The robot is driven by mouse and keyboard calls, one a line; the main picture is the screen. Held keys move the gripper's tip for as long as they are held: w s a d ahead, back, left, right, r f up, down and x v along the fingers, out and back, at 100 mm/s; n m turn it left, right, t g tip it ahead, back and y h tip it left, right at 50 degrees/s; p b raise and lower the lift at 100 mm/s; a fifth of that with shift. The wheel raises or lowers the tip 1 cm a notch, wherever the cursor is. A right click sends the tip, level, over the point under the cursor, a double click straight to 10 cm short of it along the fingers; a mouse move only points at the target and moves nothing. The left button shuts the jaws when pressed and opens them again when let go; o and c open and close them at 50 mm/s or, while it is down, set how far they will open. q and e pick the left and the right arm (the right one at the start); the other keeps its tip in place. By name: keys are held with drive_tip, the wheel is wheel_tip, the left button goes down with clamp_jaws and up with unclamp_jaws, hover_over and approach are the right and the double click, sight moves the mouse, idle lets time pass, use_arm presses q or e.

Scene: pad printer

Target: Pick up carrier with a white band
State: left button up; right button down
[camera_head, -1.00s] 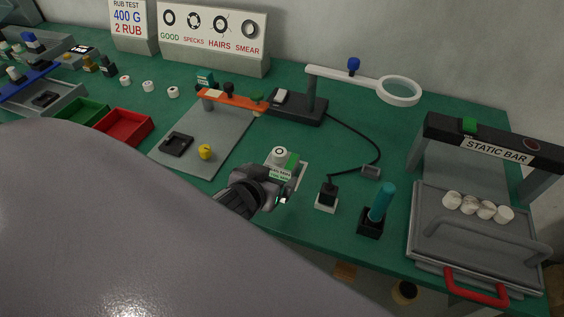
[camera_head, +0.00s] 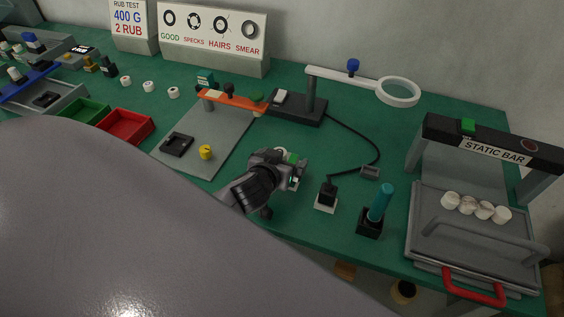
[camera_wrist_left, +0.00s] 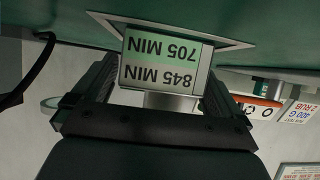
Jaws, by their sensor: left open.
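My left gripper (camera_head: 293,172) is low over the middle of the green table, its jaws open. Behind the gripper a white round piece (camera_head: 281,151) is mostly hidden. A black block (camera_head: 326,191) with a white lower part stands right of the gripper. I cannot tell for certain which piece is the carrier with a white band. My right gripper is not in view.
A teal-handled tool (camera_head: 381,203) in a black holder and the static bar machine (camera_head: 432,200) stand to the right. A grey plate (camera_head: 222,143) with a yellow piece (camera_head: 206,152) lies left. Open table remains behind the gripper.

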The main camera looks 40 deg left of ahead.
use_arm(q)
drive_tip(key=c, duration=1)
drive_tip(key=shift+c, duration=0.2)
drive_tip(key=shift+r, duration=0.1)
wheel_tip(320, 180, up, 20)
